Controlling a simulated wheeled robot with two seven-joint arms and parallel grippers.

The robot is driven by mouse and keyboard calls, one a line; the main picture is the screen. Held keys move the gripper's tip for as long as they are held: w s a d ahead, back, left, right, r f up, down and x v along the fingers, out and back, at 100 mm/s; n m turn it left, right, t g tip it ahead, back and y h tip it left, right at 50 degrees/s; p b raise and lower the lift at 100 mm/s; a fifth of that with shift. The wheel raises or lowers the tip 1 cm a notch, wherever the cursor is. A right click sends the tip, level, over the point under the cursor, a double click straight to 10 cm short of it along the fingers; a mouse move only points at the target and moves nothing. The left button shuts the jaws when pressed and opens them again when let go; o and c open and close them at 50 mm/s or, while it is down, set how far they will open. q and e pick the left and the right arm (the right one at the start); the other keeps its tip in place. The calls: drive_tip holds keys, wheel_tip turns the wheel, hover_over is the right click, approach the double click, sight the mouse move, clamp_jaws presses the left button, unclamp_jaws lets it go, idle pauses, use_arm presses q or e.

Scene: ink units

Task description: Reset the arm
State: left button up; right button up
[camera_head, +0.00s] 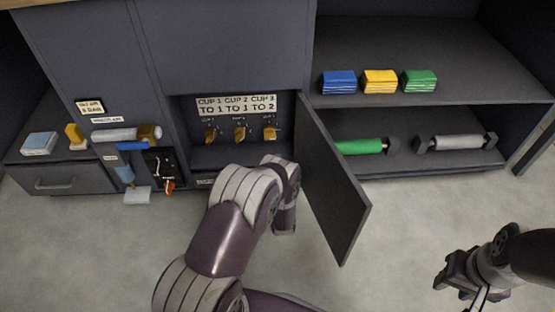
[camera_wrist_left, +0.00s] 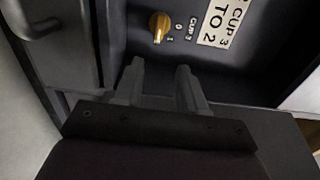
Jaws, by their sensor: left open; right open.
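My left arm (camera_head: 235,220) reaches from the bottom toward the open cup compartment; its gripper is hidden behind the wrist in the head view. In the left wrist view my left gripper (camera_wrist_left: 159,75) has its two fingers apart with nothing between them, near the yellow CUP 3 knob (camera_wrist_left: 159,27). The fingers appear clear of that knob. My right gripper (camera_head: 462,288) is low at the right over the floor, open and empty.
The compartment holds yellow knobs (camera_head: 240,134) under a label plate (camera_head: 236,104). Its dark door (camera_head: 334,190) stands open beside my left wrist. Right shelves hold blue (camera_head: 339,82), yellow (camera_head: 380,82) and green (camera_head: 419,81) blocks, a green roller (camera_head: 360,147) and a grey roller (camera_head: 458,142).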

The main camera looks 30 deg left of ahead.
idle(0.3)
use_arm(q)
drive_tip(key=s+d+f+n+g+h+p, duration=0.1)
drive_tip(key=s+d+f+n+g+h, duration=0.55)
drive_tip(key=f+g, duration=0.2)
drive_tip(key=s+d+r+n+g+h+p, duration=0.1)
drive_tip(key=s+d+r+n+g+p, duration=0.15)
drive_tip(key=s+r, duration=0.65)
drive_tip(key=s+d+r+n+g+h+p, duration=0.1)
drive_tip(key=s+d+r+g+p, duration=0.2)
drive_tip(key=r, duration=1)
drive_tip(key=s+d+r+n+g+h+p, duration=0.1)
drive_tip(key=s+r+n+g+p, duration=0.1)
drive_tip(key=s+r, duration=0.8)
wheel_tip(320, 180, up, 48)
drive_tip(key=w+t+p, duration=0.2)
drive_tip(key=p, duration=3.8)
drive_tip(key=shift+w+d, duration=0.25)
drive_tip(key=shift+d, duration=0.05)
